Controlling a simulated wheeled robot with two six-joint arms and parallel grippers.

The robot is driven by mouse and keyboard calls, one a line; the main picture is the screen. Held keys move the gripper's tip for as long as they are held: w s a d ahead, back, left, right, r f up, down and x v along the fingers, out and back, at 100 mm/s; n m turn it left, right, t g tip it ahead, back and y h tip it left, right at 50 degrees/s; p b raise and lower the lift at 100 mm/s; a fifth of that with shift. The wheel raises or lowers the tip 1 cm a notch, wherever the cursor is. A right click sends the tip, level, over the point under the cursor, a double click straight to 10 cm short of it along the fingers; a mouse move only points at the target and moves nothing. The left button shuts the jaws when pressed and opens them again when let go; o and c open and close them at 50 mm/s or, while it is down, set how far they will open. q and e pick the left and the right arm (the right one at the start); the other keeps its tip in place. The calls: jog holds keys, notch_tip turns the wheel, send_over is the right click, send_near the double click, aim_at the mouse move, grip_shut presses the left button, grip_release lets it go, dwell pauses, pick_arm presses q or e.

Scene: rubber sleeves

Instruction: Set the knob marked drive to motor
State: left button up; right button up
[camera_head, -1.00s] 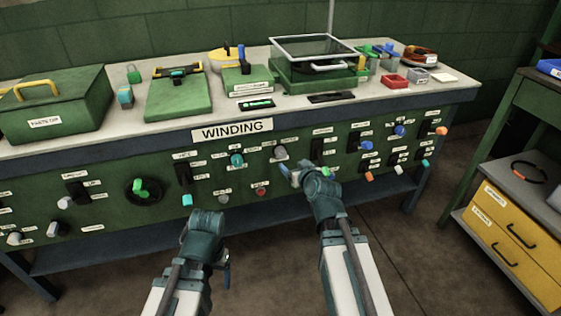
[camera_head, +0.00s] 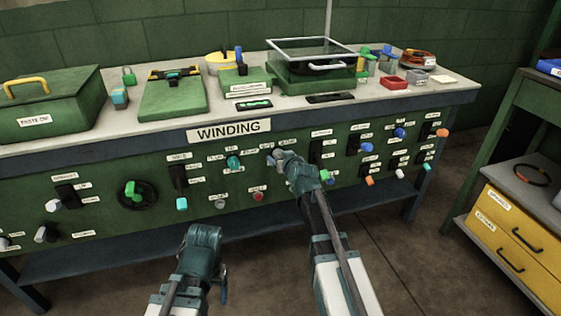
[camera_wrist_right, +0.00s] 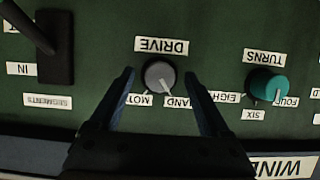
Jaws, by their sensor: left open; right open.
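The drive knob (camera_wrist_right: 159,76) is a round grey knob with a pale pointer line, under an upside-down DRIVE label (camera_wrist_right: 161,46) in the right wrist view. Its pointer slants down and right, toward the HAND label (camera_wrist_right: 179,102). The motor label (camera_wrist_right: 137,100) is at lower left, partly hidden by a finger. My right gripper (camera_wrist_right: 158,80) is open, with one finger on each side of the knob; contact cannot be told. In the head view the right gripper (camera_head: 280,158) is at the panel and largely covers the knob. My left gripper (camera_head: 223,284) hangs low before the bench, open.
The teal TURNS knob (camera_wrist_right: 267,85) is right of the right gripper in the wrist view, and a black lever switch (camera_wrist_right: 53,48) is at left. The WINDING sign (camera_head: 229,130) is on the bench edge above. More knobs and switches line the green panel.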

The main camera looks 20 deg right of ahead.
jog(key=shift+w, duration=0.25)
grip_shut()
dwell(0.3)
